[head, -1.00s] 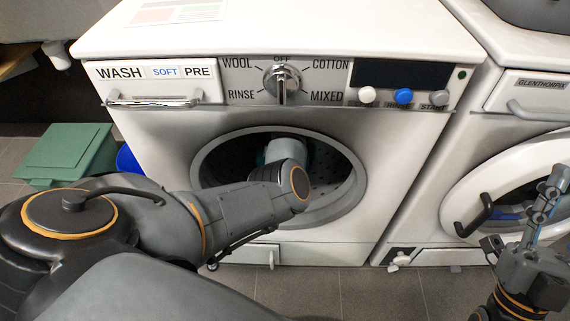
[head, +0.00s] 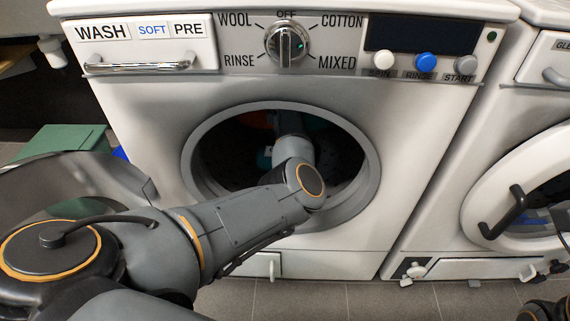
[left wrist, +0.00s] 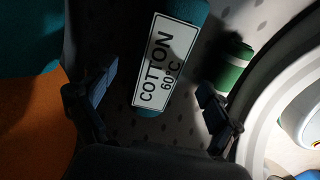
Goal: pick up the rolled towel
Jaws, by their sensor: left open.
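A teal roll (left wrist: 182,30), which looks like the rolled towel, lies in the drum in the left wrist view. It bears a white label (left wrist: 168,65) reading COTTON 60°C. My left gripper (left wrist: 157,95) is open, one finger on each side of the labelled roll, with visible gaps to it. Depth between fingers and roll is hard to judge. In the head view my left arm reaches through the round opening (head: 200,155) of the washing machine; its gripper is hidden inside. Only a little of my right arm (head: 545,310) shows at the lower right edge, too little to read its jaws.
Orange cloth (left wrist: 35,125) and teal cloth (left wrist: 30,45) lie at left. The drum's pale rim (left wrist: 270,95) is close on the right. A second washing machine (head: 480,190) stands to the right.

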